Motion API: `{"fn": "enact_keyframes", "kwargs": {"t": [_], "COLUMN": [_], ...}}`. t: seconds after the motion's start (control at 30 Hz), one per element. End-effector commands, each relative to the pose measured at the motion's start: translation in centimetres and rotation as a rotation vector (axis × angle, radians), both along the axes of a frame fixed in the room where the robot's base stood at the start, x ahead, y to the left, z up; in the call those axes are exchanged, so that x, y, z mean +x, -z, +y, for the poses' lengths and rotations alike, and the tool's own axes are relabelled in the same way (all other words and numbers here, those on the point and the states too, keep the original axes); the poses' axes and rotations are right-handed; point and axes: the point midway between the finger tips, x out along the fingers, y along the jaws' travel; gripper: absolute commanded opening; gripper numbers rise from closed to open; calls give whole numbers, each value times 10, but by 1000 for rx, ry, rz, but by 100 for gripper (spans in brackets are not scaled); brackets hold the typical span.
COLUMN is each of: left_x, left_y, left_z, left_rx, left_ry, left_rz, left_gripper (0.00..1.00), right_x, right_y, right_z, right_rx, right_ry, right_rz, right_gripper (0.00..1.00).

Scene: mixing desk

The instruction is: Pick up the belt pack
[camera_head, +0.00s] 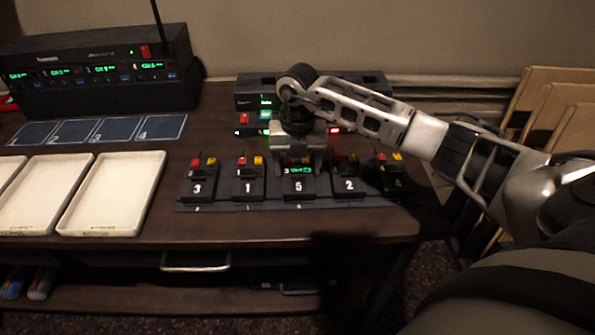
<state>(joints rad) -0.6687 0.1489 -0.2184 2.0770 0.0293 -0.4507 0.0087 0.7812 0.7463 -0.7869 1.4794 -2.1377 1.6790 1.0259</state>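Several black belt packs with white numbers stand in a row on a dark rack (270,206) on the desk. From the left they are pack 3 (198,186), pack 1 (248,187), pack 5 (299,185), pack 2 (348,184) and pack 4 (396,183). Pack 5 shows a lit green display. My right gripper (299,165) points down over pack 5, its fingers at the pack's upper part. Whether the fingers are closed on it cannot be told. My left gripper is out of view.
A receiver unit (95,72) with green displays and an antenna stands at the back left. A numbered mat (98,130) and white trays (113,194) lie on the left. A black device (258,101) is behind my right gripper. Wooden chairs (553,105) stand at the right.

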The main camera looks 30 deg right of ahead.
Motion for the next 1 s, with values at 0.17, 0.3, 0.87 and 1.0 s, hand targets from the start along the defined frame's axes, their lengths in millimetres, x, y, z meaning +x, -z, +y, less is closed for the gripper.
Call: {"fn": "enact_keyframes", "kwargs": {"t": [0.17,0.3,0.87,1.0], "left_x": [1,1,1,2], "left_y": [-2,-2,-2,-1], "left_z": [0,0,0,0], "left_rx": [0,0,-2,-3], "left_ry": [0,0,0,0], "left_rz": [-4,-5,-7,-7], "left_gripper": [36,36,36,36], "right_x": [0,0,-5,-21], "right_y": [-1,-1,-39,-61], "right_z": [0,0,3,10], "right_rx": [0,0,2,1], "right_ry": [0,0,-2,-3], "right_rz": [-1,-1,-3,-6], "right_gripper": [34,34,34,34]}}
